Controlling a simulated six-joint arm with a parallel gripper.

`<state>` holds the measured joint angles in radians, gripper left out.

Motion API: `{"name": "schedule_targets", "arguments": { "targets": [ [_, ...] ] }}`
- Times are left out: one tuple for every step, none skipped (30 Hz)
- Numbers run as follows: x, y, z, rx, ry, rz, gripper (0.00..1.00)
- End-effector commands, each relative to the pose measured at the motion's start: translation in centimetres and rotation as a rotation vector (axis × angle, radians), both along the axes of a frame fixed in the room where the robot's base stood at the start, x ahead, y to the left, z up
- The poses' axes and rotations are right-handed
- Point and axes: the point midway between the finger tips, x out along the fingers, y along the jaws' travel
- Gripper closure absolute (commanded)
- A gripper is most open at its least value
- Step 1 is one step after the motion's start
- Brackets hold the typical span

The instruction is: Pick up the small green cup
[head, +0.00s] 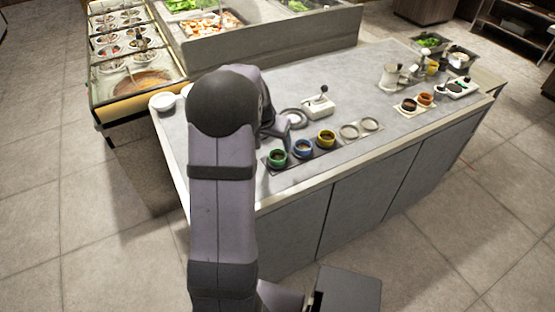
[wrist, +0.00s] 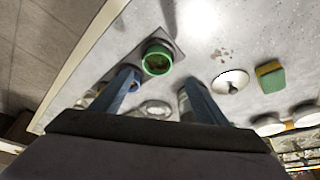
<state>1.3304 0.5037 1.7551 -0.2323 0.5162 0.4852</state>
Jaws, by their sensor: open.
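The small green cup (head: 277,158) stands upright at the near left end of a row on the counter, with dark contents. In the wrist view the green cup (wrist: 157,58) is just beyond my open fingertips (wrist: 160,78), and nothing is between the fingers at the tips. A blue cup (head: 303,149) stands right beside it, then a yellow cup (head: 326,139). In the wrist view the blue cup (wrist: 136,80) is partly hidden behind my left finger. In the head view my arm hides most of my gripper.
Two empty ring wells (head: 349,131) continue the row to the right. A grey box with a black knob (head: 319,106) stands behind it. White bowls (head: 162,102) sit at the left counter corner. The wrist view shows a white saucer (wrist: 230,82) and a green-yellow sponge (wrist: 269,77).

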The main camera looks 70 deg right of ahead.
Motion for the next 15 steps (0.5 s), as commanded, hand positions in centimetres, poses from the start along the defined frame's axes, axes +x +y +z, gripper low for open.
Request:
{"name": "schedule_targets", "arguments": {
  "targets": [
    [0.0,-0.1,-0.2,0.002,0.001,0.0,0.32],
    [0.0,-0.1,-0.3,0.002,0.001,0.001,0.32],
    [-0.1,-0.2,-0.6,0.002,0.001,0.001,0.32],
    [-0.1,-0.3,-0.8,0.003,0.001,0.001,0.32],
    [-0.1,-0.4,-1.0,0.003,0.001,0.001,0.32],
    [-0.1,-0.5,-1.3,0.003,0.002,0.001,0.32],
    [-0.1,-0.5,-1.5,0.003,0.002,0.002,0.32],
    [-0.1,-0.6,-1.7,0.002,0.002,0.002,0.32],
    [-0.1,-0.7,-1.8,0.002,0.002,0.001,0.32],
    [-0.1,-0.7,-1.8,0.001,0.001,0.002,0.32],
    [-0.1,-0.7,-1.9,0.001,0.001,0.002,0.32],
    [-0.1,-0.7,-1.9,0.0,0.001,0.002,0.32],
    [-0.1,-0.7,-1.9,0.001,0.001,0.002,0.32],
    [-0.2,-0.7,-2.0,0.001,0.002,0.001,0.32],
    [-0.2,-0.7,-2.1,0.002,0.002,0.001,0.32]
  ]
}}
